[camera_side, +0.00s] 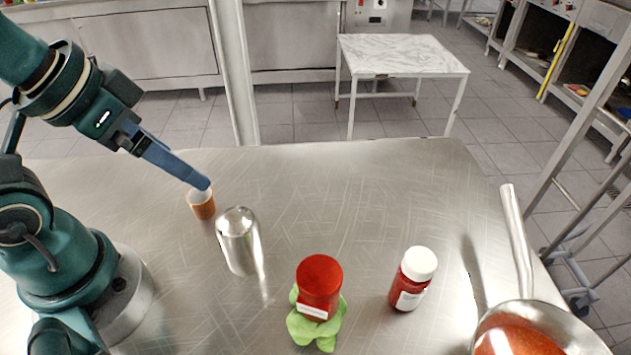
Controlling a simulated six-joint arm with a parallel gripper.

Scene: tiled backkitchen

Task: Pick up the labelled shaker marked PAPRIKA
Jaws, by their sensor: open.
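My gripper (205,183), with blue fingers, points down to the right at the table's left. It is open; from this side its fingers overlap, so the gap is hidden. Its tips appear just over or in front of a small orange-brown container with a pale top (203,209); I cannot tell whether they touch. No label reads clearly as PAPRIKA. A red jar with a white lid and pale label (413,278) stands upright at centre right. A red cylinder with a pale label (319,285) stands at the front centre, by green leaves. Neither label is legible.
A shiny metal cylinder (239,243) stands just right of the small container. Green leaves (318,333) lie around the red cylinder's base. A steel pan of red sauce (520,335) sits front right, its handle (515,235) pointing back. The steel table (370,190) is clear at the back middle.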

